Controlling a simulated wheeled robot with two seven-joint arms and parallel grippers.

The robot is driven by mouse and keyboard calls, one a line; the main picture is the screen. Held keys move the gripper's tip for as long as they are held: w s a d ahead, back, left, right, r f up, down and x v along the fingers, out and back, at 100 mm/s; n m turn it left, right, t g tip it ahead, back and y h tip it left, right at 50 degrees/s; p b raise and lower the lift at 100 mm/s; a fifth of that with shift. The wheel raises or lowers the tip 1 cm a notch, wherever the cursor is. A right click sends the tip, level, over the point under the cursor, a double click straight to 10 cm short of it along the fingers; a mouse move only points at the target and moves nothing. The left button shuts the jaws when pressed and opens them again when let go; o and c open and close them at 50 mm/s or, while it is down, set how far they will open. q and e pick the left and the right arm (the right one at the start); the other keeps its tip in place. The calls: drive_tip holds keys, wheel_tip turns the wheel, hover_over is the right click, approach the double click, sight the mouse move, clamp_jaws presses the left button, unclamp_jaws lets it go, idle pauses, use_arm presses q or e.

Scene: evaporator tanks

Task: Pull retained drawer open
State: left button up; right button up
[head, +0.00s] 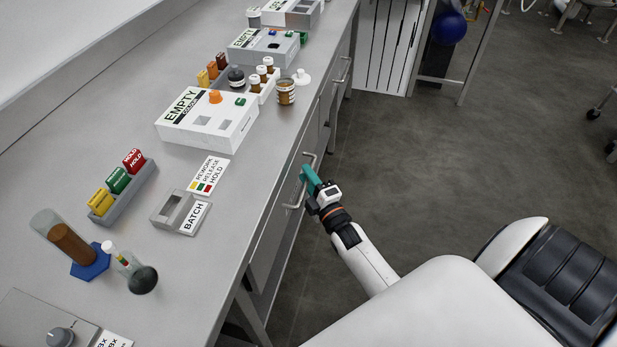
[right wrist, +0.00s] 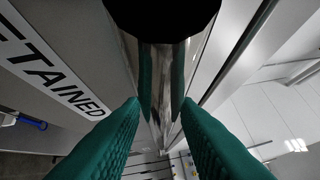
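The retained drawer's front (head: 272,222) is under the bench top in the head view and looks flush with the cabinet. Its metal bar handle (head: 297,202) sticks out toward the aisle. My right gripper (head: 308,178), with teal fingers, is at the handle. In the right wrist view, the shiny bar (right wrist: 161,85) lies between the two fingers of my right gripper (right wrist: 161,104). The bar fills most of the gap, and firm contact cannot be made out. A label ending in "ETAINED" (right wrist: 55,65) shows to the left. My left gripper is not in view.
On the bench (head: 235,215) stand a white EMPTY box (head: 207,125), a BATCH tray (head: 165,212), a rack of coloured tags (head: 125,195), a brown cylinder (head: 70,243) and a dark-bottomed flask (head: 141,278). Another handle (head: 343,70) is farther along. The floor (head: 430,180) beside the bench is clear.

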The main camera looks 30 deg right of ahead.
clamp_jaws()
drive_tip(key=shift+s, duration=0.1)
drive_tip(key=s+d+p, duration=0.2)
drive_tip(key=s+d, duration=1.4)
drive_tip(key=s, duration=0.3)
drive_tip(key=shift+s+d, duration=0.15)
drive_tip(key=shift+d, duration=0.1)
drive_tip(key=shift+f, duration=0.1)
drive_tip(key=shift+o, duration=1)
unclamp_jaws()
drive_tip(key=s+a+f+b, duration=0.1)
drive_tip(key=s, duration=1.1)
drive_tip(key=shift+f+b, duration=0.25)
drive_tip(key=shift+b, duration=0.1)
